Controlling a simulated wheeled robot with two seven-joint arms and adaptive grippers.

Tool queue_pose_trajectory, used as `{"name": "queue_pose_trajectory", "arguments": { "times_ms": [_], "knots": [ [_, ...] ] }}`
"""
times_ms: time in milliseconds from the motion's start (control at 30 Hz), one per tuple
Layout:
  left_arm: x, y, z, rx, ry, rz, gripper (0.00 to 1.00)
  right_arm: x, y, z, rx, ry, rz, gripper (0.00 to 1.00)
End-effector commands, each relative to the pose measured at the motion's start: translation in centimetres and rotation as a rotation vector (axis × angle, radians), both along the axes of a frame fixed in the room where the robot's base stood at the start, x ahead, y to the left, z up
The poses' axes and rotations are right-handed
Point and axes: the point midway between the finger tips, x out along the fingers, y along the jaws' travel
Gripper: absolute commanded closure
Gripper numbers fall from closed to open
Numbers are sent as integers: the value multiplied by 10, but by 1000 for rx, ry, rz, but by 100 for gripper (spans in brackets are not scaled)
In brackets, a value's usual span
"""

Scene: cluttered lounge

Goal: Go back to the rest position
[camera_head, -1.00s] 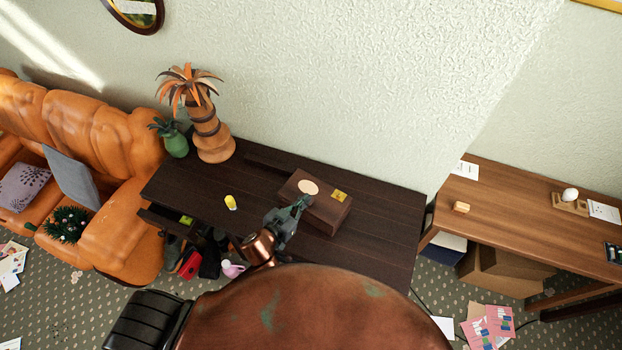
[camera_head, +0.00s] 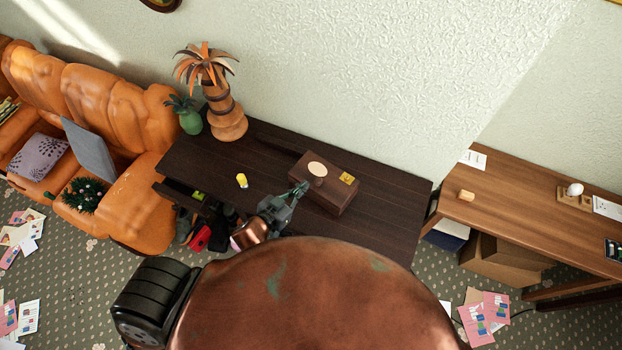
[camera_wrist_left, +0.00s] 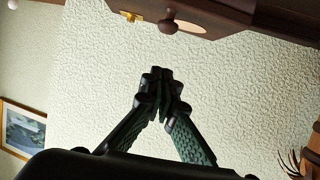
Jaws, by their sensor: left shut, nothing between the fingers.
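My left gripper (camera_head: 297,191) is over the dark desk, at the front left of a brown wooden box. In the left wrist view its two fingers (camera_wrist_left: 161,72) meet at the tips, with nothing between them. The wooden box (camera_head: 333,206) has a pale oval and a small knob on top, and a yellow piece. The box also shows at the top of the left wrist view (camera_wrist_left: 225,17); a gap of wall shows between it and the fingertips. My right gripper is not in view.
The dark desk (camera_head: 390,219) holds a palm-shaped ornament (camera_head: 225,115), a green pineapple ornament (camera_head: 190,122) and a small yellow object (camera_head: 241,180). Its left drawer (camera_head: 176,190) is pulled out. An orange sofa (camera_head: 130,120) stands left, a wooden table (camera_head: 530,220) right. Papers litter the floor.

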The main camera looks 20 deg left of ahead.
Motion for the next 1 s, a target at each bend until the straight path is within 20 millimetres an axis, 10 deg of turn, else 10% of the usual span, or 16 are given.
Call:
{"name": "queue_pose_trajectory", "arguments": {
  "times_ms": [633, 1000],
  "knots": [
    [-30, 18, 8, 10, 13, 27, 100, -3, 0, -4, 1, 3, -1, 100],
    [-83, 136, -34, 174, 426, 342, 100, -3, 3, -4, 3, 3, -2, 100]
  ]
}}
